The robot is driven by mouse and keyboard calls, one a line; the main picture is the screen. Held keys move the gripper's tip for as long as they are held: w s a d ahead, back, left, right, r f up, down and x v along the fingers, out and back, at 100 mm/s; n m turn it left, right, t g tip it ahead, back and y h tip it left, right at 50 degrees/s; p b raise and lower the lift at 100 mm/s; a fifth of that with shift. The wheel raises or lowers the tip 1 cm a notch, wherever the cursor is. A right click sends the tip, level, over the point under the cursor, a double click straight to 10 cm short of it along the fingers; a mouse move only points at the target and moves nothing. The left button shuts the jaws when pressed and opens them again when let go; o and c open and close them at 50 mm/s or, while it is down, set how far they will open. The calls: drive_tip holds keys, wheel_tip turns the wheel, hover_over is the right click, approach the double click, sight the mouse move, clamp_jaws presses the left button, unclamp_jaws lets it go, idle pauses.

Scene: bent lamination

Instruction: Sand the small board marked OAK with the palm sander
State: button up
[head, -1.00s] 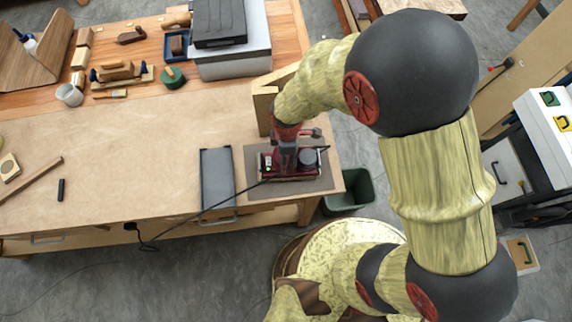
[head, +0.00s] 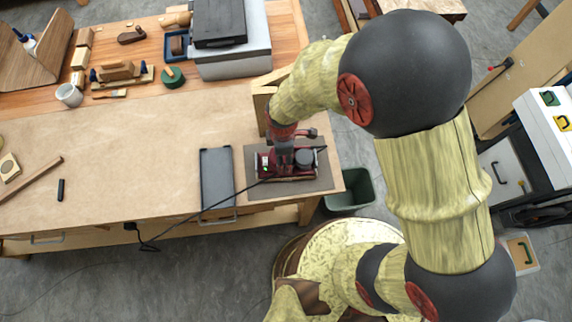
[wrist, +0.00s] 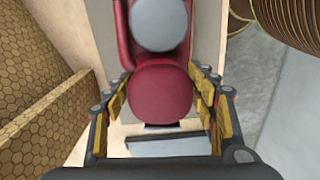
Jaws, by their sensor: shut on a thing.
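The palm sander (head: 302,160) is red and dark with a grey round part and a small green light. It sits over the grey mat (head: 322,183) at the bench's right front. My gripper (head: 283,146) is shut on the sander from above. In the wrist view, the sander's red body (wrist: 160,92) lies between the two fingers of my gripper (wrist: 163,88). The small board marked OAK cannot be made out; the sander and gripper cover the middle of the mat. No lettering is readable.
The sander's black cord runs left across a flat grey tray (head: 217,180) toward the bench's front edge. A wooden angled piece (head: 262,105) stands behind the mat. A dark bin (head: 350,190) is beyond the right edge. The bench's middle (head: 120,160) is clear.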

drive_tip(key=shift+s+a, duration=0.1)
drive_tip(key=shift+a, duration=0.55)
drive_tip(key=shift+d, duration=0.2)
idle(0.3)
drive_tip(key=shift+d, duration=0.35)
drive_tip(key=shift+d, duration=0.65)
drive_tip(key=shift+a, duration=1.25)
drive_tip(key=shift+r, duration=0.15)
idle(0.5)
drive_tip(key=shift+r+p, duration=3.1)
drive_tip(key=shift+r, duration=1.35)
drive_tip(key=s+d+p, duration=0.1)
drive_tip(key=s+d, duration=0.1)
drive_tip(key=s, duration=0.7)
drive_tip(key=shift+s+d, duration=0.2)
drive_tip(key=shift+s, duration=0.15)
